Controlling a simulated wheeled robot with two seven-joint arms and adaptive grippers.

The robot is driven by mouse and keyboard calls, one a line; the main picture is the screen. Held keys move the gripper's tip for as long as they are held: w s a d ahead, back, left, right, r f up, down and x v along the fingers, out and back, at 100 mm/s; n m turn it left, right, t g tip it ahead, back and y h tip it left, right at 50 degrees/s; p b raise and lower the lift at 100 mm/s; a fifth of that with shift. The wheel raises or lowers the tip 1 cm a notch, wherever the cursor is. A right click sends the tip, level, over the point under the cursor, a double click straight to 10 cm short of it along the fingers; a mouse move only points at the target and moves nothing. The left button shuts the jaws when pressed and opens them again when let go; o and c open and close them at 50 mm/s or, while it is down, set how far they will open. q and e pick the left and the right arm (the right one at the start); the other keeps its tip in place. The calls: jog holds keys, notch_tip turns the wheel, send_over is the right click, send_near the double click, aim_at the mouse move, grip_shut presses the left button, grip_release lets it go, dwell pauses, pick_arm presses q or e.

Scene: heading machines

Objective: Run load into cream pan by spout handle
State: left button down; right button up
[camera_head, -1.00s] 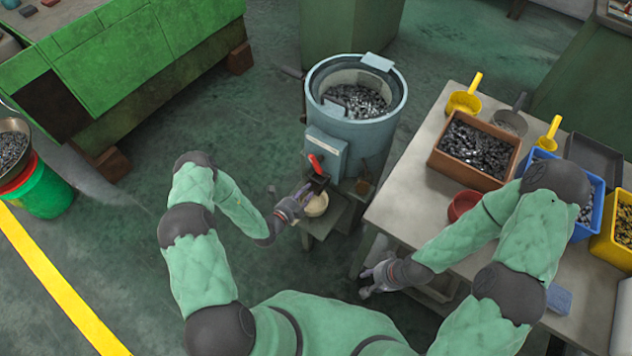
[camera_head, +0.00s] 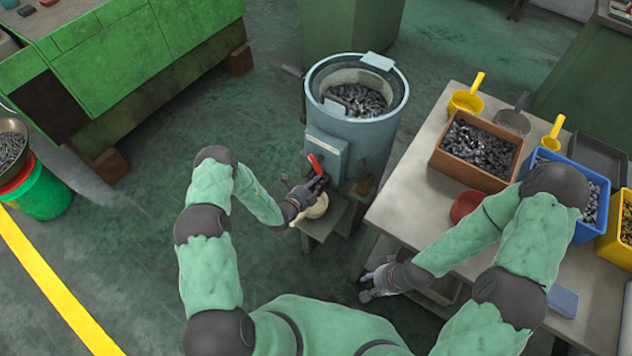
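The blue-grey drum machine (camera_head: 360,140) stands upright with its open top full of grey metal parts (camera_head: 357,100). A red spout handle (camera_head: 315,163) sticks out from the box on its front. The cream pan (camera_head: 317,207) rests on a small stand (camera_head: 322,226) below the spout; its contents are hard to see. My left gripper (camera_head: 318,184) is right at the spout, just below the red handle and above the pan; whether its fingers close on the handle is too small to tell. My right gripper (camera_head: 370,285) hangs at the left edge of the table, holding nothing that I can see.
The table (camera_head: 420,215) on the right bears a brown bin (camera_head: 475,150), a blue bin (camera_head: 590,190), a yellow bin (camera_head: 615,235), scoops and a red bowl (camera_head: 467,204). A green bucket (camera_head: 45,190) stands at the far left. The floor left of the machine is clear.

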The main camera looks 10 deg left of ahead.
pick_arm(q)
jog(key=shift+f+p+v, duration=0.2)
jog(key=shift+p+v, duration=0.15)
jog(key=shift+v, duration=0.6)
jog(key=shift+f+p+v, duration=0.2)
jog(key=shift+p+v, duration=0.15)
jog(key=shift+v, duration=0.55)
jog(key=c, duration=1.4)
grip_release()
jog(key=shift+s, duration=0.1)
jog(key=v, duration=1.2)
